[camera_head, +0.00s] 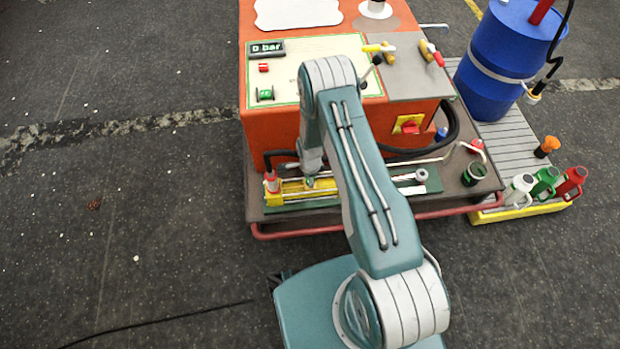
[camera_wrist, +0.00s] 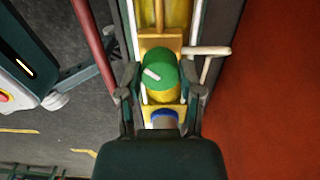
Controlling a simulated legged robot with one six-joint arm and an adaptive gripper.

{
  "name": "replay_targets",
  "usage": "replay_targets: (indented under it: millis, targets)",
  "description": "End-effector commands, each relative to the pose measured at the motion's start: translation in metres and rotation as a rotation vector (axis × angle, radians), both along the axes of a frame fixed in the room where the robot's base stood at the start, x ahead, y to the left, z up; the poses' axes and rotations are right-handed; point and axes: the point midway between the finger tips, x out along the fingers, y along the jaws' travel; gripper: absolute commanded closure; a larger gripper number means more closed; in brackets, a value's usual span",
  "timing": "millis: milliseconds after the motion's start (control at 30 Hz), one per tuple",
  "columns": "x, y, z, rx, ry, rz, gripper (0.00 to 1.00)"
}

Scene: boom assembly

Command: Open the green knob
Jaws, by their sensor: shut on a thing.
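The green knob (camera_wrist: 160,66) is round with a short white mark on its top, slanting in the wrist view. It sits on a yellow fitting (camera_wrist: 166,97) in a narrow channel. My gripper (camera_wrist: 160,80) has one finger on each side of the knob and is shut on it. A blue ring on a grey cylinder (camera_wrist: 165,120) shows just below the knob. In the head view, my arm reaches down to the yellow assembly (camera_head: 290,192) at the front of the orange machine, and the knob cannot be made out there.
A pale T-shaped lever (camera_wrist: 207,52) lies just right of the knob. The machine's orange wall (camera_wrist: 260,90) is close on the right, and a red rail (camera_wrist: 92,45) runs on the left. A blue barrel (camera_head: 497,65) and several oil cans (camera_head: 545,182) stand at the right.

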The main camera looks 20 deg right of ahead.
Motion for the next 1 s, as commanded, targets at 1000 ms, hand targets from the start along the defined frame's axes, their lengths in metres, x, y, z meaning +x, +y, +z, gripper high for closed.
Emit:
replay_targets:
  millis: [1000]
  targets:
    - [0.0017,-0.0001,-0.0006,-0.001,-0.005,0.575,1.00]
